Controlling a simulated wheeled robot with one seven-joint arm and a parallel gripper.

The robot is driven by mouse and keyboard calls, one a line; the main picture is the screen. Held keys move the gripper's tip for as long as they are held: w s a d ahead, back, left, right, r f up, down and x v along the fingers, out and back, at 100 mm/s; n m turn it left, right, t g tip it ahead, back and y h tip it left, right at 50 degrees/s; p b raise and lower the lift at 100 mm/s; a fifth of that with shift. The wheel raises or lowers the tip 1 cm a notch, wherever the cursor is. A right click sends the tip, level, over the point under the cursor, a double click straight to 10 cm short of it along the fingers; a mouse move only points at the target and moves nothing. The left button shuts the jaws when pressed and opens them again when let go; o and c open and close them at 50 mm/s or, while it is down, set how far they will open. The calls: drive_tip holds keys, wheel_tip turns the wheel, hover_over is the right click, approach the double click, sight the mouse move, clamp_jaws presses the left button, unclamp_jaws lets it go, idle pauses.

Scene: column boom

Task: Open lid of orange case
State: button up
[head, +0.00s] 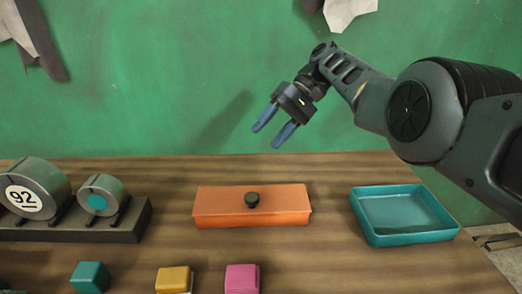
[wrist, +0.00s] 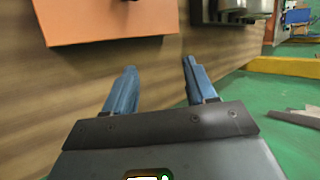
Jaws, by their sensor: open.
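The orange case (head: 220,209) sits on the wooden table in the middle of the head view. Its lid is shut and has a dark round knob (head: 252,199) on top. My gripper (head: 269,134) is above and behind the case, with its two blue fingers apart and nothing between them. In the wrist view, part of the orange case (wrist: 100,20) shows at the top left, beyond the open fingers (wrist: 158,78). The dark knob also shows there at the top edge. The fingers are clear of the case.
A teal tray (head: 356,217) stands right of the case, empty. A dark rack (head: 125,222) with two grey cylinders stands at left. Teal (head: 90,276), yellow (head: 174,279) and pink (head: 242,278) blocks lie along the front. A green wall (head: 140,80) is behind the table.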

drive_tip(key=shift+b+v, duration=1)
drive_tip(key=shift+b, duration=1.8)
